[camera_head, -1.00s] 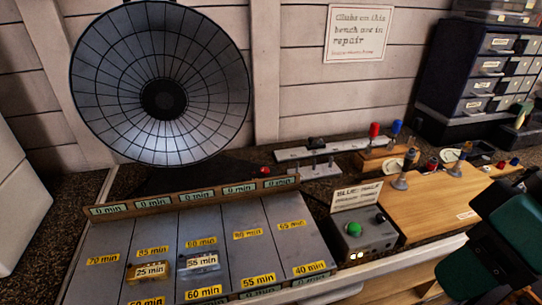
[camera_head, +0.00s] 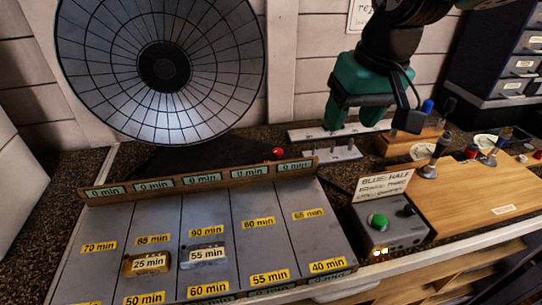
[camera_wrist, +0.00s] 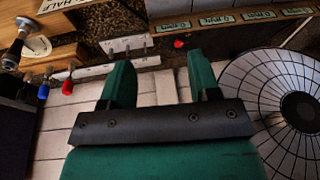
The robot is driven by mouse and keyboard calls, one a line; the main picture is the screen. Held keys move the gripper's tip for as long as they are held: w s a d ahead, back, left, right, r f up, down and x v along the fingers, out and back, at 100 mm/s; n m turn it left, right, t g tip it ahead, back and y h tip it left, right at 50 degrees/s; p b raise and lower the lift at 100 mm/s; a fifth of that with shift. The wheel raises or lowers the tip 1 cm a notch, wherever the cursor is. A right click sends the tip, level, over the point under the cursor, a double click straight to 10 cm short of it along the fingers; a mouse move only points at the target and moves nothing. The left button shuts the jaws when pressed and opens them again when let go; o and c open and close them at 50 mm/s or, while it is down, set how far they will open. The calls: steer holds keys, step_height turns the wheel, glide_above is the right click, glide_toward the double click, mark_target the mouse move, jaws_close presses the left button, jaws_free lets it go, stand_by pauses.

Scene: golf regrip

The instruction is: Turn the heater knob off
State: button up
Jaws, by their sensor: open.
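The heater is a large round dish (camera_head: 110,75) with a wire grille at the back left. A small red knob (camera_head: 278,152) sits on its dark base, behind the right part of the wooden rail. My gripper (camera_head: 350,118), green with a dark wrist, hangs above the back of the bench, up and to the right of the knob. It is open and empty, apart from the knob. In the wrist view the red knob (camera_wrist: 178,44) shows beyond and between the fingertips (camera_wrist: 160,62), and the dish (camera_wrist: 290,95) is at the right. The knob's setting is too small to read.
A sloped grey tray (camera_head: 205,215) with minute labels holds two small blocks. A grey box (camera_head: 390,233) with a green button stands right of it. A metal rack (camera_head: 338,153) lies below my gripper. A wooden board (camera_head: 475,190) with upright tools is at right.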

steer(key=w+a+f+m+t+h+b, duration=0.25)
steer(key=w+a+f+m, duration=0.2)
steer(key=w+a, duration=0.7)
steer(key=p, duration=0.3)
glide_toward(278, 150)
steer(key=shift+n+y, duration=0.35)
steer(key=x, duration=0.8)
steer(key=shift+d+f, duration=0.2)
steer(key=shift+d, duration=0.05)
steer(key=c, duration=0.9)
